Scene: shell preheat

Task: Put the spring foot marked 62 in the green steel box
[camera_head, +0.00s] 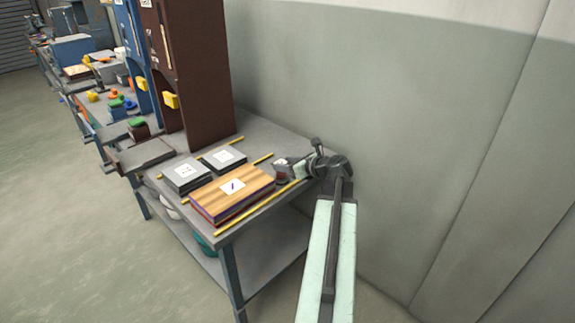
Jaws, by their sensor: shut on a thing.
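My gripper (291,169) is at the right end of the near workbench, low over its top. It is shut on a small grey and dark red piece (281,173), which may be the spring foot. The piece is too small for me to read any mark, and the gripper hides part of it. I cannot tell whether the piece touches the bench. I cannot make out a green steel box in this view.
On the near bench (262,135) lie a striped wooden block (255,183), two dark labelled slabs (183,176) and yellow strips (262,159). Tall brown (200,75) and blue cabinets stand behind-left. A wall (400,120) rises close behind my arm. Open floor lies left.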

